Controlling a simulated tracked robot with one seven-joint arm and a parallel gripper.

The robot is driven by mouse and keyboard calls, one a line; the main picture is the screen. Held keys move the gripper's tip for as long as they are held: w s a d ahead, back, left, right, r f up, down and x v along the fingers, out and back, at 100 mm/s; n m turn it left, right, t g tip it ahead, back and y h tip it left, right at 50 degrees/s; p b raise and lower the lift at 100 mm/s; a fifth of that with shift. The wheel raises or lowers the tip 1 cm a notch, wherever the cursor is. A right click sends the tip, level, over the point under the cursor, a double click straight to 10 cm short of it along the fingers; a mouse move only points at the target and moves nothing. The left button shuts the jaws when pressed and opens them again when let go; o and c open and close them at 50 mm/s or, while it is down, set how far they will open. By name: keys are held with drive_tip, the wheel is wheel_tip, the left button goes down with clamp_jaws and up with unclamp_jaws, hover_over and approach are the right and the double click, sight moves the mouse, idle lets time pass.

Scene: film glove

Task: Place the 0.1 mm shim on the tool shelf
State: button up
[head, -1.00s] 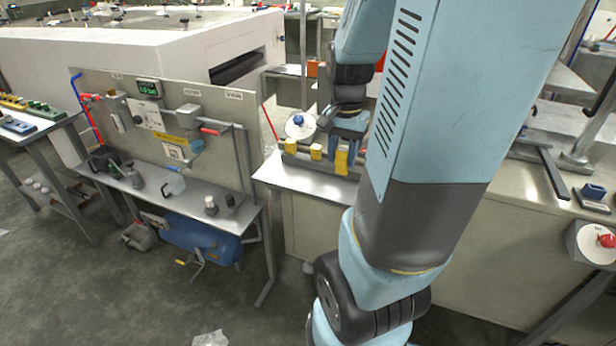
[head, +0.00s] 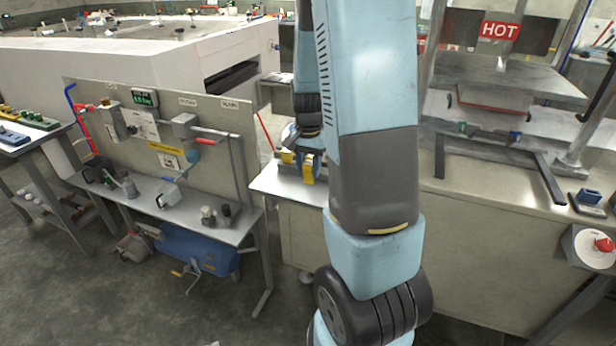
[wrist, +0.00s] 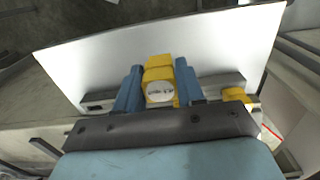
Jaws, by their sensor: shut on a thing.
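My gripper (wrist: 159,86) is shut on a yellow block-like piece with a round white label (wrist: 160,92), which I take to be the 0.1 mm shim; the print is too small to read. The blue fingers stand on either side of it. In the head view my gripper (head: 307,155) is low over the metal bench, with the yellow piece (head: 307,171) below it. A grey bar (wrist: 220,82) runs behind the fingers. I cannot tell whether the held piece touches the bar or bench. I cannot identify the tool shelf with certainty.
A second yellow piece (wrist: 236,95) sits beside my gripper. The bench top (wrist: 100,62) beyond is bare. A workbench with a back panel (head: 225,125) stands at left. A press with a HOT sign (head: 499,30) stands at right. My arm hides part of the bench.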

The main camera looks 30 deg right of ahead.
sight(306, 161)
drive_tip(key=shift+w+f, duration=0.6)
drive_tip(key=shift+f, duration=1.6)
drive_tip(key=shift+f, duration=0.1)
drive_tip(key=o, duration=1.1)
drive_tip(key=shift+c, duration=0.2)
wheel_tip(306, 161, up, 12)
drive_tip(key=shift+a+r, duration=0.1)
drive_tip(key=shift+r, duration=0.15)
drive_tip(key=s+a+r+n+t, duration=0.2)
drive_tip(key=s+a+r+n, duration=0.3)
drive_tip(key=s+a+r, duration=0.2)
drive_tip(key=s+a+r+n+t, duration=0.3)
drive_tip(key=s+a+r+n, duration=0.2)
drive_tip(key=s+r, duration=0.4)
drive_tip(key=s+a, duration=0.1)
drive_tip(key=s, duration=0.2)
drive_tip(key=shift+s+a+t, duration=0.3)
drive_tip(key=shift+a, duration=0.05)
